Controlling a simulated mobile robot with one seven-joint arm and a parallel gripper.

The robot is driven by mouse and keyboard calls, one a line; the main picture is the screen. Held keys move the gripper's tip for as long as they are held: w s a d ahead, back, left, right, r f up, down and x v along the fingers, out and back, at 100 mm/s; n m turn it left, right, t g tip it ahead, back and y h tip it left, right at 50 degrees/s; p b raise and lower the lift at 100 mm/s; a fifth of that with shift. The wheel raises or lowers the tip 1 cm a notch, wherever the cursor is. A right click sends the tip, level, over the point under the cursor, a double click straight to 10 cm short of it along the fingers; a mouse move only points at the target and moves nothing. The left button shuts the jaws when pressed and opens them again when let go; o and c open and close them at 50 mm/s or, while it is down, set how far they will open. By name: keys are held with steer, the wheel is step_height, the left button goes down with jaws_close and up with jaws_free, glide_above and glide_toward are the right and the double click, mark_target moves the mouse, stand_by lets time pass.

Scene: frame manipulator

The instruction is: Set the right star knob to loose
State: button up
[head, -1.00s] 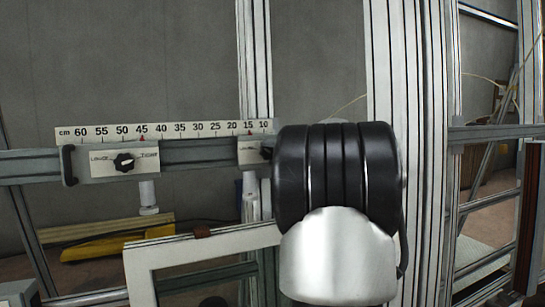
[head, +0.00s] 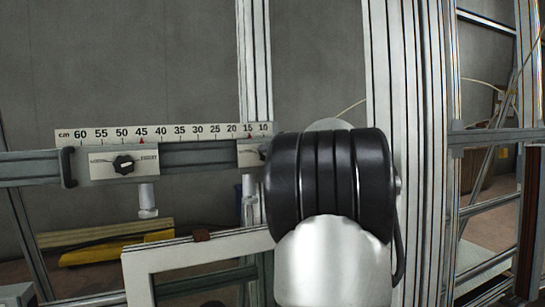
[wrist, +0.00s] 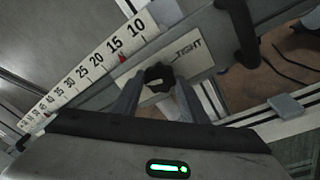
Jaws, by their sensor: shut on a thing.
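The right star knob (wrist: 158,76) is black and sits on a pale plate (wrist: 193,62) in the wrist view. The word TIGHT is readable to its right. The plate's other side is hidden by a finger. My gripper (wrist: 157,90) has a finger on either side of the knob and is shut on it. A pale mark shows on the knob, but its setting is unclear. In the head view my black and silver wrist covers most of the right plate (head: 246,153) and hides my fingers. The left star knob (head: 123,164) stands clear on its own plate.
A centimetre scale (head: 160,134) with red marks runs above the rail (head: 195,155). A black end stop (wrist: 237,28) stands beyond the right plate in the wrist view. A white frame (head: 200,250) lies below, and a tall aluminium post (head: 385,80) rises behind my wrist.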

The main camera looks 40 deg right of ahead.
steer(key=o, duration=1)
steer(key=shift+o, duration=0.2)
steer(key=shift+s, duration=0.1)
steer(key=s+a+r, duration=0.1)
steer(key=s, duration=0.7)
steer(key=s+r, duration=0.1)
steer(key=s, duration=0.8)
steer(key=shift+a+r+p, duration=0.25)
steer(key=shift+a+p, duration=0.1)
steer(key=shift+p, duration=0.05)
